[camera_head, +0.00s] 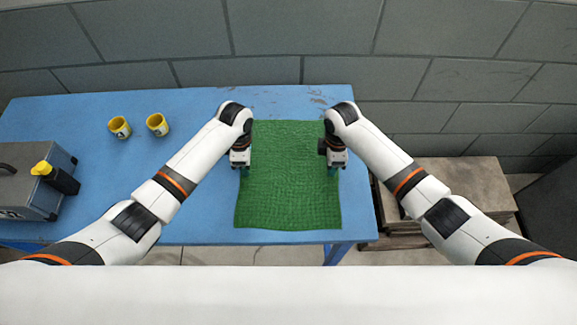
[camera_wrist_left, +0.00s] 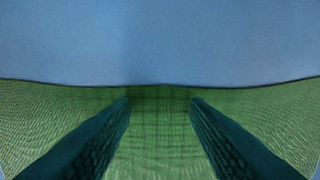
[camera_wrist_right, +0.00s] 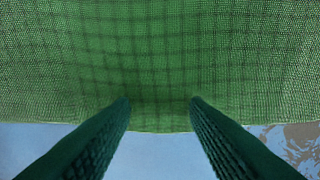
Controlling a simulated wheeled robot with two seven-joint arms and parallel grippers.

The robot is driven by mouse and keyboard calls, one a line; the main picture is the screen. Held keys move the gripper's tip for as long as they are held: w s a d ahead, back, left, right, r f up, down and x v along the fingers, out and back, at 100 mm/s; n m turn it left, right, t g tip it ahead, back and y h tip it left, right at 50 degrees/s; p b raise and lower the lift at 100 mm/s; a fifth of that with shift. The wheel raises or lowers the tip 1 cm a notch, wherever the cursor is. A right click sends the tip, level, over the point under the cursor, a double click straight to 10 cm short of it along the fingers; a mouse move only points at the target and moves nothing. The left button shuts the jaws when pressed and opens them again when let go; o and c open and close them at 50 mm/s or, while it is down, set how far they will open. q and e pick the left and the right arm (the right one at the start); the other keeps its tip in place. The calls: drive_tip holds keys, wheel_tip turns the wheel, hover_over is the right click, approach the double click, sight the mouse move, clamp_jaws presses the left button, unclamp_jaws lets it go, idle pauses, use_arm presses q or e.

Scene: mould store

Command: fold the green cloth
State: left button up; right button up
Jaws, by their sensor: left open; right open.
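The green cloth (camera_head: 288,190) lies spread out, roughly rectangular, near the right end of the blue table. My left gripper (camera_head: 243,173) is at the cloth's left edge and my right gripper (camera_head: 335,170) is at its right edge, both pointing down. In the left wrist view, the open fingers (camera_wrist_left: 160,102) have cloth (camera_wrist_left: 160,145) between them, with its edge just beyond the tips. In the right wrist view, the open fingers (camera_wrist_right: 160,102) have their tips over the cloth (camera_wrist_right: 160,50), and its edge crosses between them. Whether the fingertips touch the cloth cannot be told.
Two yellow cups (camera_head: 119,127) (camera_head: 157,124) stand on the blue table (camera_head: 200,215) at the back left. A block wall stands behind; stacked slabs (camera_head: 460,190) are right of the table.

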use_arm(q)
drive_tip(key=shift+s, duration=0.1)
use_arm(e)
drive_tip(key=shift+s, duration=0.1)
use_arm(q)
drive_tip(key=shift+f, duration=0.15)
use_arm(e)
drive_tip(key=shift+f, duration=0.1)
use_arm(q)
clamp_jaws()
use_arm(e)
clamp_jaws()
